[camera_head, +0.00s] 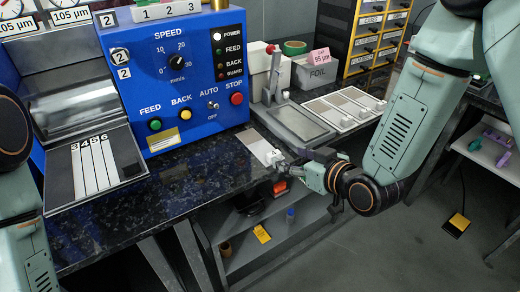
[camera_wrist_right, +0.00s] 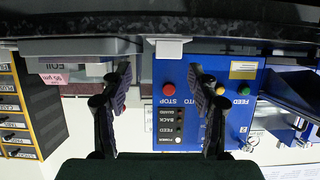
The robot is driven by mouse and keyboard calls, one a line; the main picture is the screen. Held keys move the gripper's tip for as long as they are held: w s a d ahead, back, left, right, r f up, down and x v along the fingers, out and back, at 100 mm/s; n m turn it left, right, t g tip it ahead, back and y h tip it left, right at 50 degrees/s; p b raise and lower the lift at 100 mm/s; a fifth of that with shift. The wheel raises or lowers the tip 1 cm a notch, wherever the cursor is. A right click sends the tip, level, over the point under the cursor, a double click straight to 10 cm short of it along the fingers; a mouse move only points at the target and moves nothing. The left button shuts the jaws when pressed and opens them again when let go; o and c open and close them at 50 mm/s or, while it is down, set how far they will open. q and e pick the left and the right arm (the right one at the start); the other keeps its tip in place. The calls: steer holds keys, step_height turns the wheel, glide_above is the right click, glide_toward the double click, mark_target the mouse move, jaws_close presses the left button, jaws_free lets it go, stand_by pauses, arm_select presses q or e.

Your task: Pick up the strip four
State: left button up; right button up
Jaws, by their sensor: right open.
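A flat light-grey strip (camera_head: 258,146) with a white tab lies at the counter's front edge, right of the blue machine; I cannot read a number on it. Its white tab (camera_wrist_right: 168,46) juts past the edge in the right wrist view, between the finger lines. My right gripper (camera_head: 282,162) is at the tab end. Its fingers (camera_wrist_right: 160,76) are open, with nothing gripped; in the head view I cannot tell whether they touch the tab. Narrow pale bands (camera_head: 88,172) under the digits 3, 4, 5, 6 lie on the machine's left tray. My left gripper is out of view.
Three similar strips (camera_head: 340,108) lie farther right, near a FOIL bin (camera_head: 318,72) and a lever device (camera_head: 268,75). A shelf (camera_head: 270,232) is below the counter edge. The floor at right is mostly clear.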

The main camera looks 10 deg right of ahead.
mark_target(276, 156)
steer(key=b+x, duration=0.1)
steer(key=x, duration=0.4)
steer(key=shift+w+a+f+b, duration=0.1)
steer(key=shift+a+f+b, duration=0.2)
steer(key=shift+a+b, duration=0.15)
steer(key=shift+w+a, duration=0.3)
steer(key=shift+a, duration=0.05)
steer(key=shift+d, duration=0.15)
steer(key=c, duration=0.3)
steer(key=shift+f, duration=0.1)
steer(key=c, duration=0.7)
steer(key=shift+s, duration=0.1)
